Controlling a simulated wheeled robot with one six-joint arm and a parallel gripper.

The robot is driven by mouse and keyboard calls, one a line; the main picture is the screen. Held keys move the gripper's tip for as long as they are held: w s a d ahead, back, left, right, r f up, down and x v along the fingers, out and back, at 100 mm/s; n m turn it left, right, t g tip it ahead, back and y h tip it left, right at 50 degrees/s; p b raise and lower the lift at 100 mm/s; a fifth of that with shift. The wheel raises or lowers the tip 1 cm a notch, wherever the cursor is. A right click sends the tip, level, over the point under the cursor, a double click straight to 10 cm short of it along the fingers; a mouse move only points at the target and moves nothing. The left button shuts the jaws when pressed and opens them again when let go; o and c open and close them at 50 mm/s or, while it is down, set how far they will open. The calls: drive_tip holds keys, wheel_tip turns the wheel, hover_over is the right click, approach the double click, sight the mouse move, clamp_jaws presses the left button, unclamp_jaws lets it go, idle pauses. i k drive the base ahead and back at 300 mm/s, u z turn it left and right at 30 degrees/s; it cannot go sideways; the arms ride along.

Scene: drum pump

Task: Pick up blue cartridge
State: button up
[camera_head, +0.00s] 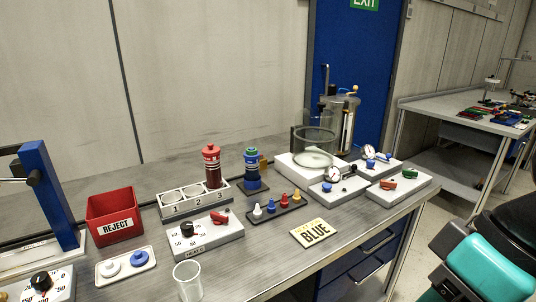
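A blue cartridge (252,172) with pale bands and a green ring near its top stands upright on a small dark base, right of the centre of the bench. A brown-orange piece (264,166) is just behind its right side. A red cartridge (212,165) stands upright in the slot marked 3 of a grey rack (196,203); slots 1 and 2 look empty. Black and teal parts of my arm fill the lower right corner, well apart from the blue cartridge. I cannot make out my gripper's fingers.
A strip of small coloured pegs (277,209) and a yellow BLUE card (314,232) lie in front. A red REJECT bin (112,216) and a clear beaker (188,281) are leftward. A clear cylinder (314,148) and gauge boards (340,188) stand right.

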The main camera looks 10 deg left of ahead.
sight(252, 166)
drive_tip(key=u, duration=0.05)
drive_tip(key=i, duration=1.15)
drive_tip(key=u, duration=0.9)
drive_tip(key=i, duration=0.3)
drive_tip(key=u, duration=0.3)
